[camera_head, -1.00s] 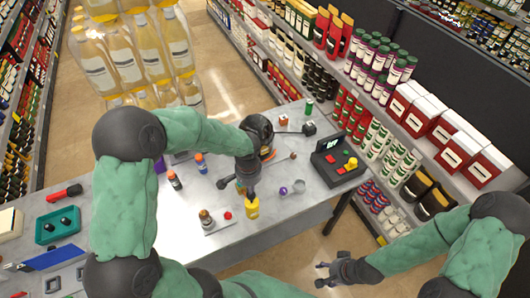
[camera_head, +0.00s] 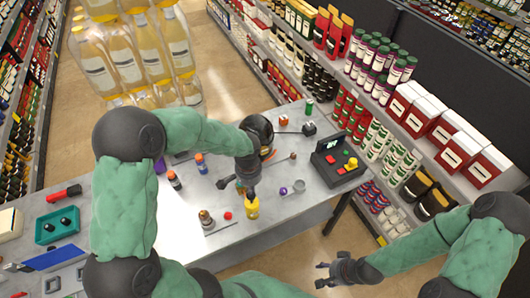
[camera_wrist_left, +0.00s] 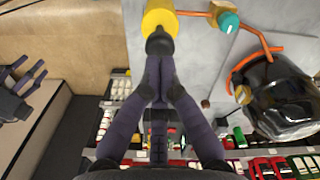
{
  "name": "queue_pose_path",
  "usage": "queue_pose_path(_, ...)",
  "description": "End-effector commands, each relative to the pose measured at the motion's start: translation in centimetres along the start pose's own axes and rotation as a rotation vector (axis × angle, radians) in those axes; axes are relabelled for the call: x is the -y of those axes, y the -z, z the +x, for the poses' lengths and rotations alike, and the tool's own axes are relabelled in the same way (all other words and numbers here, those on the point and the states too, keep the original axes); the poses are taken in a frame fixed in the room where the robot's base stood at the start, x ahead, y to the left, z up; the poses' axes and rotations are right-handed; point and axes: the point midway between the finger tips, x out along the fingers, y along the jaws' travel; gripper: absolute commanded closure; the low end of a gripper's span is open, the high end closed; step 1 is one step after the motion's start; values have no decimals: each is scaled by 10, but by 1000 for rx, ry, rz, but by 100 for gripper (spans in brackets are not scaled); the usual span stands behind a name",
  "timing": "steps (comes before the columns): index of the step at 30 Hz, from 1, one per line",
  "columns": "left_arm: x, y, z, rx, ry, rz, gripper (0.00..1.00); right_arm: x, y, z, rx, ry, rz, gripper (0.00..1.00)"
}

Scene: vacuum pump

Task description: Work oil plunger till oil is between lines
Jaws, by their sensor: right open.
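A small yellow oil container (camera_head: 252,209) stands near the front edge of the grey table. In the left wrist view, the yellow container (camera_wrist_left: 160,17) has a black plunger knob (camera_wrist_left: 159,42) facing my fingers. My left gripper (camera_head: 250,192) is over it, and its fingertips (camera_wrist_left: 160,66) come together at the knob and appear shut on it. A glossy black pump body (camera_wrist_left: 285,95) with orange tubing is to the right in the wrist view. The oil level and its lines cannot be made out. My right gripper (camera_head: 325,273) is open and empty, off the table's front edge.
A control box (camera_head: 338,160) with a green display and coloured buttons stands at the table's right. Small bottles (camera_head: 175,181), a purple ball (camera_head: 283,191) and a teal tray (camera_head: 57,226) are on the table. Stocked shelves (camera_head: 400,110) line the right side.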

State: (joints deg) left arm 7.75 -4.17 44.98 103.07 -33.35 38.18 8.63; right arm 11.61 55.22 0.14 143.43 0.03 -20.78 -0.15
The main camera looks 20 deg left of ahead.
Motion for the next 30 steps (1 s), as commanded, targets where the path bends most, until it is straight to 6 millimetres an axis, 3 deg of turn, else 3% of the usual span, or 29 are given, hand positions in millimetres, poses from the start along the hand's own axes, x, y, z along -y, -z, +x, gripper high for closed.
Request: queue_pose_path(30, 0, 0, 26, 0, 0, 0, 100, -8, 1, 22, 0, 0, 0, 46)
